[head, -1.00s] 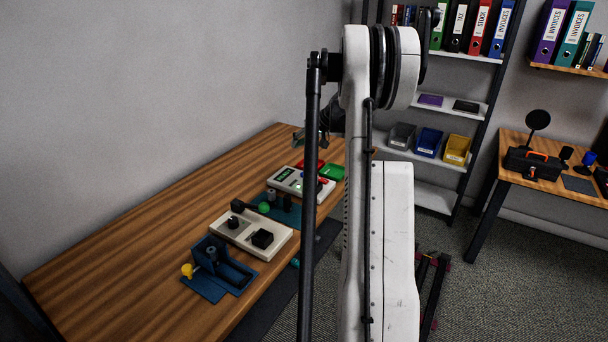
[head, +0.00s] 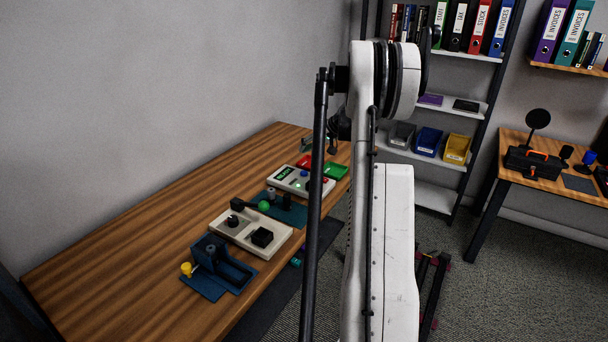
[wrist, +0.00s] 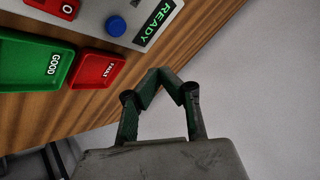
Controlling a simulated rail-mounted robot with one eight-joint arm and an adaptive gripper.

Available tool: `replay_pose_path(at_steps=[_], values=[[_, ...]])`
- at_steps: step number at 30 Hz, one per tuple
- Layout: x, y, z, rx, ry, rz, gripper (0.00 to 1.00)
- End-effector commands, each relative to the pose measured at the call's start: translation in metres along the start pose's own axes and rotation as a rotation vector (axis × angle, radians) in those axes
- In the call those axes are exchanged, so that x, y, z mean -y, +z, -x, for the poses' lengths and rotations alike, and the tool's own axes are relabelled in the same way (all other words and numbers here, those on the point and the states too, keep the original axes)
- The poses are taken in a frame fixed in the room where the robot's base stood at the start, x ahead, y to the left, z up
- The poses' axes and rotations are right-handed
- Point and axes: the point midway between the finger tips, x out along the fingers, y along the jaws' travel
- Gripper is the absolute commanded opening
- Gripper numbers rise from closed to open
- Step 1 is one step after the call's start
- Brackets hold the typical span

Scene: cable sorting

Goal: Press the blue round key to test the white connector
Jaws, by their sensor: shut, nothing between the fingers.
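The blue round key (wrist: 115,26) sits on the pale tester box beside a display (wrist: 157,20) that reads READY in green. In the head view the tester (head: 311,190) stands toward the far end of the wooden bench, and the key (head: 303,173) is small there. My gripper (wrist: 160,80) is shut and empty, its fingertips together. In the wrist view the tips appear below and right of the key, apart from it, with bench and wall behind them. In the head view my arm hides part of the bench's right side. I cannot make out the white connector.
A green GOOD tray (wrist: 32,62) and a red FAULT tray (wrist: 96,70) lie beside the tester. A red key marked 0 (wrist: 67,9) is near them. Nearer on the bench are a beige panel (head: 232,230) and a blue fixture (head: 207,284). The bench's left side is clear.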

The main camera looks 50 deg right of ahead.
Motion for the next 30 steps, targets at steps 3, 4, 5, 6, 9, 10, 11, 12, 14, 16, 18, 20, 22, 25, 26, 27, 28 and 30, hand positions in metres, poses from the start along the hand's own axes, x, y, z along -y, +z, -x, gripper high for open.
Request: replay_pose_path(at_steps=[3,4,5,6,9,10,11,12,14,16,18,20,22,25,26,27,28,30], values=[[-0.008,0.009,-0.011,0.0,0.0,0.0,0.0],[-0.01,0.01,-0.014,0.0,0.0,0.0,0.0],[-0.012,0.012,-0.017,0.0,0.0,0.0,0.0],[-0.015,0.015,-0.02,0.0,0.0,0.0,0.0],[-0.021,0.021,-0.029,0.0,0.0,0.0,0.0],[-0.023,0.024,-0.032,0.0,0.0,0.0,0.0],[-0.025,0.026,-0.035,0.0,0.0,0.0,0.0],[-0.028,0.028,-0.039,0.0,0.0,0.0,0.0],[-0.031,0.032,-0.043,0.0,0.0,0.0,0.0],[-0.034,0.034,-0.046,0.0,0.0,0.0,0.0],[-0.035,0.036,-0.049,0.0,0.0,0.0,0.0],[-0.036,0.036,-0.049,0.0,0.0,0.0,0.0],[-0.036,0.036,-0.049,0.0,0.0,0.0,0.0],[-0.035,0.036,-0.049,0.0,0.0,0.0,0.0],[-0.035,0.036,-0.049,0.0,0.0,0.0,0.0],[-0.035,0.036,-0.049,0.0,0.0,0.0,0.0],[-0.035,0.036,-0.049,0.0,0.0,0.0,0.0],[-0.035,0.036,-0.049,0.0,0.0,0.0,0.0]])
